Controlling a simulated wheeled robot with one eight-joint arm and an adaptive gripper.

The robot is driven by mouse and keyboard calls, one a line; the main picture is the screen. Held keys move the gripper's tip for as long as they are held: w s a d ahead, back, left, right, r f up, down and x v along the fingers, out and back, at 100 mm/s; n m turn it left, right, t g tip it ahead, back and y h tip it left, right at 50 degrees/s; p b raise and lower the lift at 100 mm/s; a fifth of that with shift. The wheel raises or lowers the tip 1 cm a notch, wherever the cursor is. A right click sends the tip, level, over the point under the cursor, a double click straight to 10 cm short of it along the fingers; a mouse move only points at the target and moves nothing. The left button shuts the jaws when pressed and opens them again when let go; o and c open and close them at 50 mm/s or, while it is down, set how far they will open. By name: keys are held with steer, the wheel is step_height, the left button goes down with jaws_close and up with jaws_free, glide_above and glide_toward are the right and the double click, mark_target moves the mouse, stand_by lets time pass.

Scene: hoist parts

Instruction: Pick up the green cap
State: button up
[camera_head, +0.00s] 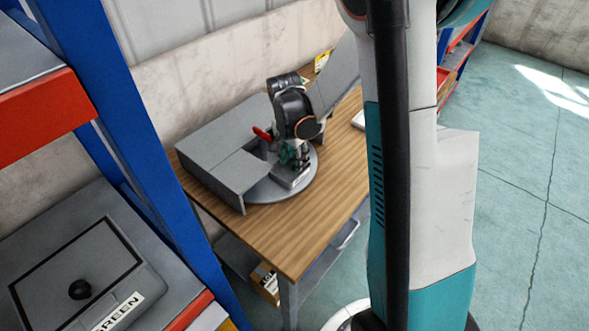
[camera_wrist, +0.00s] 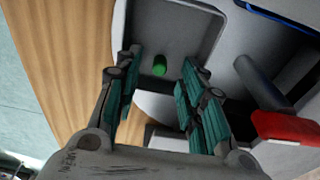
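The green cap (camera_wrist: 160,66) shows in the wrist view as a small green cylinder in a light grey tray (camera_wrist: 207,12). My gripper (camera_wrist: 157,70) is open above it, with teal-padded fingers on either side and the cap seen between the fingertips. I cannot tell whether the fingers are level with the cap; they do not appear to touch it. In the head view my gripper (camera_head: 291,160) is over the round grey plate on the wooden table, and the cap is hidden there.
A grey boxy housing (camera_head: 222,142) and a red-handled part (camera_wrist: 290,127) stand close beside my gripper. The round plate (camera_head: 300,188) rests on the wooden table (camera_head: 290,235). A blue-framed shelf (camera_head: 120,130) holds a case labelled GREEN (camera_head: 75,265). Floor at right is clear.

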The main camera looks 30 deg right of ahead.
step_height(320, 180, down, 2)
steer(key=shift+d+f, duration=0.1)
steer(key=c, duration=0.8)
steer(key=shift+o, duration=0.2)
steer(key=shift+r, duration=0.25)
